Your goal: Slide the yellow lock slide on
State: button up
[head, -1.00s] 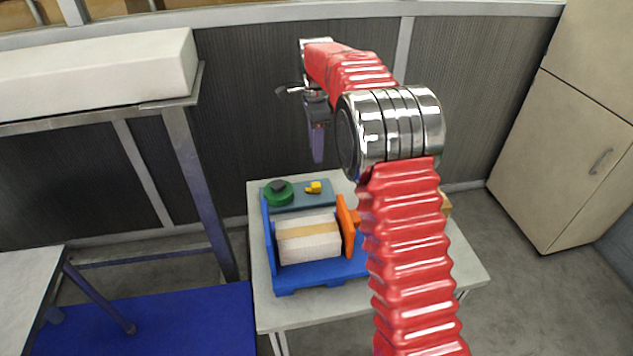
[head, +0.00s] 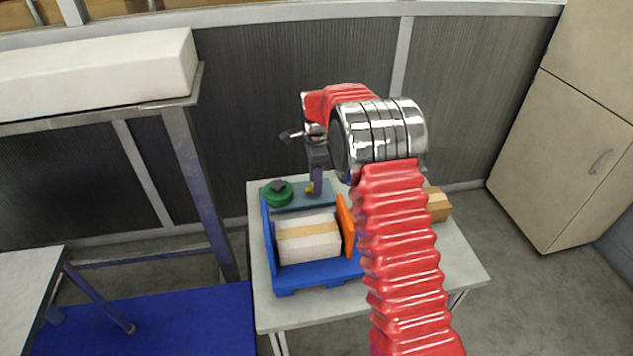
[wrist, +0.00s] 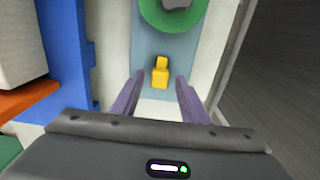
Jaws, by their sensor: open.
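The yellow lock slide (wrist: 160,74) lies on a grey-blue tray (wrist: 153,52) in the wrist view. In the head view the lock slide (head: 309,189) shows only in part behind my gripper. My gripper (wrist: 157,84) is open and empty, with its two purple fingers on either side of the lock slide in the picture. I cannot tell how far above it the fingertips are. In the head view my gripper (head: 317,192) points down over the tray.
A green disc (head: 278,199) with a dark knob lies on the tray's left end. A cardboard box (head: 437,205) stands at the table's right. The table (head: 440,270) is clear at the front right. A dark wall (head: 260,110) rises behind.

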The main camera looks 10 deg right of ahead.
jog(key=shift+f, duration=0.45)
grip_shut()
dwell(0.5)
